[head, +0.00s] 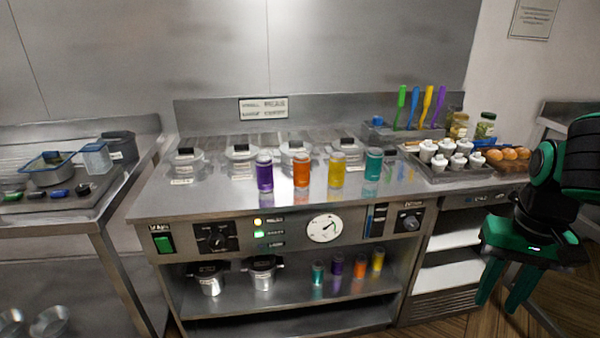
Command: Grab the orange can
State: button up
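An orange can (301,171) stands upright on the steel counter, in a row between a purple can (264,172) on its left and a yellow can (337,170) on its right. A second, smaller-looking orange can (360,268) stands on the shelf below, between a purple one and a yellow one. My gripper (507,306), green and black, hangs at the far right, pointing down, well apart from both orange cans. Its two fingers are spread with nothing visible between them.
A teal can (373,165) ends the counter row. Lidded pots (241,160) stand behind the cans. A tray of white shakers (450,170) and a tray of brown eggs (512,166) sit at the right. The counter's front strip (230,203) is clear.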

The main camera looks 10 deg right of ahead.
aim_at(301, 160)
jog(key=u, duration=1.1)
jog(key=k, duration=1.15)
jog(key=z, duration=1.1)
jog(key=i, duration=1)
